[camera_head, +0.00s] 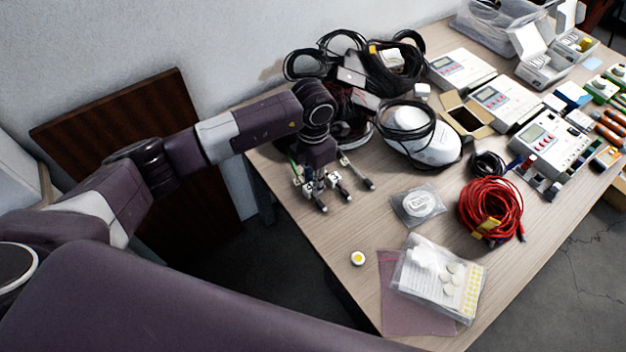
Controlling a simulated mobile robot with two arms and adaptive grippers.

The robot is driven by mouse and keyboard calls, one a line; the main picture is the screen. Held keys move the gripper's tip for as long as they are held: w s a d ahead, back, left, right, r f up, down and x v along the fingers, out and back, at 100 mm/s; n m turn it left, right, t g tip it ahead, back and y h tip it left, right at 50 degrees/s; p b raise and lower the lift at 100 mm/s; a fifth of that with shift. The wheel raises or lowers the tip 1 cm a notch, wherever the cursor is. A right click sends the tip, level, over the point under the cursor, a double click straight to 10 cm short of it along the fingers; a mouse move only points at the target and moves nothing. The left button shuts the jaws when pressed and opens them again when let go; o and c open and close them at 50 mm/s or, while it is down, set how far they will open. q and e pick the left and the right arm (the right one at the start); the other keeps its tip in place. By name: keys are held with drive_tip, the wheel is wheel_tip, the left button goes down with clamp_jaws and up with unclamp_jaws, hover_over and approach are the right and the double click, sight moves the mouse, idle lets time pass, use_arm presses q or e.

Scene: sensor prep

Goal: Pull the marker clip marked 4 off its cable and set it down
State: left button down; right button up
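A coil of red cable (491,208) lies on the table right of centre, with a yellow tag or clip (487,228) on its front side. Black cable coils (408,48) lie at the back, with a small yellow piece (373,49) on them. I cannot read a number on either yellow piece, so I cannot tell which is the clip marked 4. My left gripper (346,197) hangs over the left part of the table, fingers spread and empty, apart from both coils. My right gripper is not in view.
A white rounded device (421,136) with black cable stands behind the gripper. A clear packet (418,204), a small yellow-white disc (358,258) and a bag of discs (438,278) lie in front. Instruments (548,140) and tools crowd the right. The table's left edge is near.

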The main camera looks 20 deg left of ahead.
use_arm(q)
drive_tip(key=c, duration=2.4)
unclamp_jaws()
clamp_jaws()
drive_tip(key=shift+r, duration=0.15)
drive_tip(key=shift+r+p, duration=1.55)
drive_tip(key=shift+r, duration=0.85)
